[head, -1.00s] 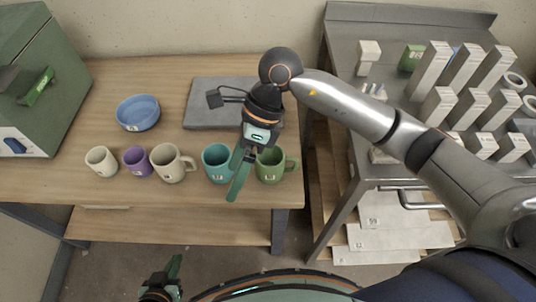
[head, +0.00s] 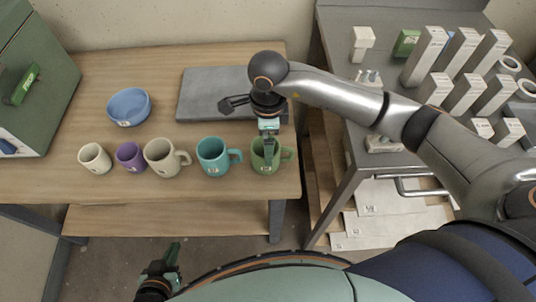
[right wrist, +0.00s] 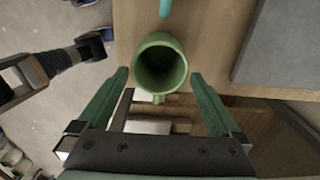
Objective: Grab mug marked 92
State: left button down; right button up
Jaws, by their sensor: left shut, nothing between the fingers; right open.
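A green mug (head: 259,160) stands upright near the table's front right, its label too small to read surely. My right gripper (head: 267,158) is directly over it and partly hides it. In the right wrist view the green mug (right wrist: 160,66) shows its open mouth between the tips of my open right gripper (right wrist: 160,76), with a gap on each side. A teal mug (head: 211,158), a large cream mug (head: 160,158), a purple mug (head: 129,157) and a small cream mug (head: 94,158) stand to its left. My left gripper (head: 173,254) is shut and empty, low in front of the table.
A blue bowl (head: 128,107) and a grey slab (head: 205,95) lie behind the mugs on the wooden table (head: 60,120). A green box-like unit (head: 45,75) stands at left. The metal bench (head: 335,90) at right holds several pale blocks.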

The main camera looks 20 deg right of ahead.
notch_tip(320, 180, down, 4)
jog(key=shift+r, duration=0.25)
jog(key=shift+r, duration=0.1)
jog(key=c, duration=1.4)
jog(key=shift+c, duration=0.2)
